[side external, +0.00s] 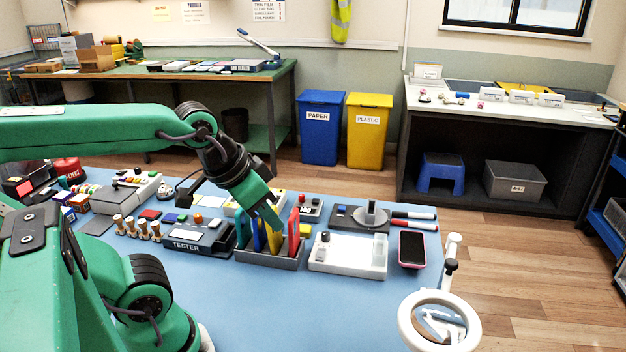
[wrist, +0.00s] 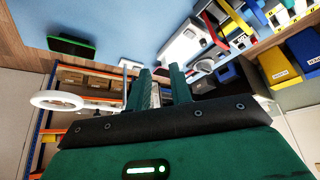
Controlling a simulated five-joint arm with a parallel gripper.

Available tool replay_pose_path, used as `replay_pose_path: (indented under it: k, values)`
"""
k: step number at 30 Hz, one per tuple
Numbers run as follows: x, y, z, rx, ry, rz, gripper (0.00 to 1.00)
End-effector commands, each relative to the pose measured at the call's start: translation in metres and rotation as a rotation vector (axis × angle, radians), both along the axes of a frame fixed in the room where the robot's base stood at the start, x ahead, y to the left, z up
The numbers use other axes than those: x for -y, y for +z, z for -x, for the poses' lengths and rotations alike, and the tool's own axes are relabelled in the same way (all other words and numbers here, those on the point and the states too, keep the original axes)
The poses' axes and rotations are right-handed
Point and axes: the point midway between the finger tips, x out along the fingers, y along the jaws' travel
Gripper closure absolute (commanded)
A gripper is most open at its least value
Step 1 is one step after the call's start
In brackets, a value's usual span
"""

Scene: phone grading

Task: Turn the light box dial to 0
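A white box (side external: 348,258) with a small dark knob (side external: 325,238) on its left and a pale upright block on its right stands right of centre; it looks like the light box. I cannot read the dial setting. A white box with a dark knob also shows in the wrist view (wrist: 182,48), beyond the fingertips. My gripper (side external: 272,218) points down over the rack of coloured tools, left of the white box and apart from it. In the wrist view its two green fingers (wrist: 163,78) stand apart with nothing between them.
The grey rack (side external: 268,259) holds upright coloured tools below my gripper. A dark unit with a grey round post (side external: 371,214) stands behind the white box. A pink-edged phone (side external: 412,248) and a ring magnifier (side external: 437,320) are to the right. The blue mat's front is clear.

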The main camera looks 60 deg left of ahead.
Motion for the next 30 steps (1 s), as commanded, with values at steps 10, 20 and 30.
replay_pose_path:
  k: [10,20,30]
  values:
    - [-0.007,0.002,-0.022,-0.048,-0.075,-0.053,0.57]
    - [-0.027,-0.003,-0.072,-0.145,-0.252,-0.146,0.57]
    - [-0.055,-0.026,-0.124,-0.245,-0.452,-0.216,0.57]
